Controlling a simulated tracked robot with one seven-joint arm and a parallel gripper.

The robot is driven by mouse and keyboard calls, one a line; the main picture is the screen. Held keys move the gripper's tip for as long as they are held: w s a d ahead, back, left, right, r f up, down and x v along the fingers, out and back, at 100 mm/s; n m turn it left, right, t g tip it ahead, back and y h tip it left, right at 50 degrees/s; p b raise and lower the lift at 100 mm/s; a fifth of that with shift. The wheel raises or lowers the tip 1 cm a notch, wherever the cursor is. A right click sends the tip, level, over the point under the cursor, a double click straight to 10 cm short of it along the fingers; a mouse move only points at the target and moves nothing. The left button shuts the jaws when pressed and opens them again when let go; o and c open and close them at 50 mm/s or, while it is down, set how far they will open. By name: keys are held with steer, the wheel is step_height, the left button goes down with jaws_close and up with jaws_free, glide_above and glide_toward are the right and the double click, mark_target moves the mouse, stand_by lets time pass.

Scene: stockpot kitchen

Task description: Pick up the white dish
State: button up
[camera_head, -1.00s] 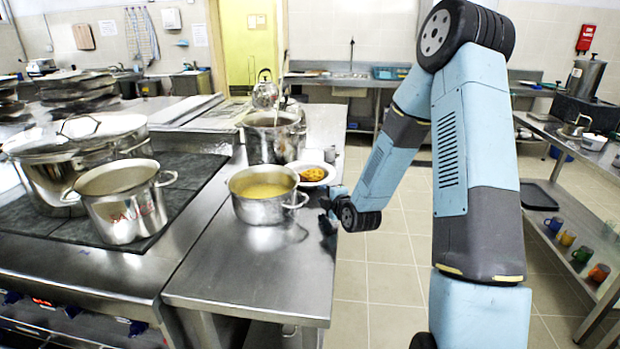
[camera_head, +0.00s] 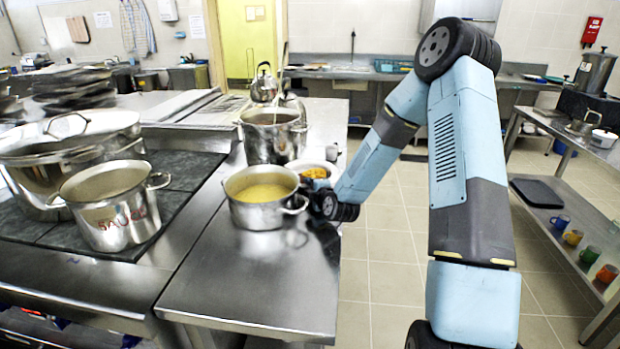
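A white dish (camera_head: 302,165) with orange-brown food on it sits on the steel counter, behind and right of the open pot of yellow soup (camera_head: 261,191). The pot and my arm hide much of the dish; part of its rim and the food show. My gripper (camera_head: 312,207) is low over the counter's right side, beside the soup pot's right handle and nearer the camera than the dish. Its fingers are small, dark and partly hidden, so I cannot tell whether they are open or touching anything.
A tall steel pot (camera_head: 272,138) with a utensil in it stands behind the soup pot. A sauce pot (camera_head: 112,205) and a lidded pot (camera_head: 60,165) are on the stove at left. The front counter (camera_head: 250,285) is clear. A side table (camera_head: 570,135) stands at right.

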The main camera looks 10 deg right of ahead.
steer(key=shift+d, duration=0.3)
jaws_close()
stand_by(0.3)
